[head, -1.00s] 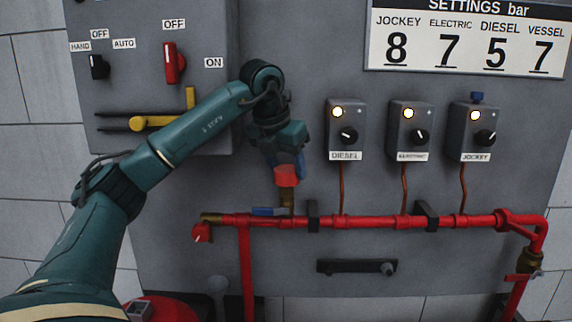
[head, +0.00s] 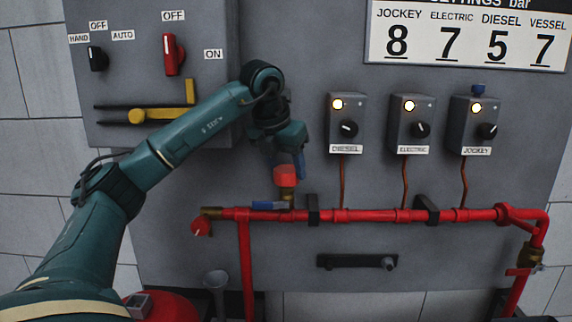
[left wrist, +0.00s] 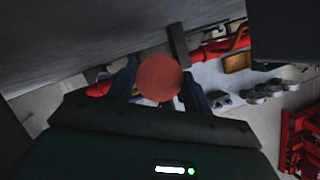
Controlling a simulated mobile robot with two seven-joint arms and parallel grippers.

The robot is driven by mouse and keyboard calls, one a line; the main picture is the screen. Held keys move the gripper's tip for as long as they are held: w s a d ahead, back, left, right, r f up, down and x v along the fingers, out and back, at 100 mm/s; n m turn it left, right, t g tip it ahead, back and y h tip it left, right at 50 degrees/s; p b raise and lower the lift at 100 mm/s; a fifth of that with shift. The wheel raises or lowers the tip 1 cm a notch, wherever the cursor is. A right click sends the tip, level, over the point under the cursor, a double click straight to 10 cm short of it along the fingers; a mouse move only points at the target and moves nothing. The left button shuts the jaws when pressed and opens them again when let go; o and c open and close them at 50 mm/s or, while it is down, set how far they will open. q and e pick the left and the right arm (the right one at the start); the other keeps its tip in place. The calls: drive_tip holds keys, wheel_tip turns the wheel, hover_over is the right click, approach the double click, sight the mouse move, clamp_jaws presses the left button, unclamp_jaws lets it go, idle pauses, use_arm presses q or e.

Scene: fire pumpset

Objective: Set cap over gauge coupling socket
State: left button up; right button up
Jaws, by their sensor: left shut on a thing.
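A red cap (head: 285,177) sits above the brass gauge coupling socket (head: 287,198), which rises from the red pipe. My left gripper (head: 297,165) comes down from above and is shut on the cap. The left wrist view shows the cap's round red top (left wrist: 161,78) between the two fingers. The cap's lower rim is at or just over the socket's top; I cannot tell whether they touch. My right gripper is not in view.
A blue valve lever (head: 269,205) lies beside the socket. The red pipe (head: 370,215) runs across the panel. Three grey switch boxes, including the diesel box (head: 346,122), are to the right. A black bracket (head: 313,209) stands close right of the socket.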

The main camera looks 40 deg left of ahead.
use_arm(q)
drive_tip(key=shift+f+b, duration=0.3)
drive_tip(key=shift+f, duration=0.25)
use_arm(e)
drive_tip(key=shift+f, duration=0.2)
use_arm(q)
drive_tip(key=o, duration=1.2)
drive_tip(key=shift+c, duration=0.2)
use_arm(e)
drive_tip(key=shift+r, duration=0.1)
use_arm(q)
drive_tip(key=shift+s+r, duration=0.15)
drive_tip(key=shift+r, duration=0.35)
drive_tip(key=p+v, duration=0.2)
drive_tip(key=v, duration=1)
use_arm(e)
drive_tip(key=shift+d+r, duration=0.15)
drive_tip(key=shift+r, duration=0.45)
use_arm(q)
drive_tip(key=shift+r, duration=0.1)
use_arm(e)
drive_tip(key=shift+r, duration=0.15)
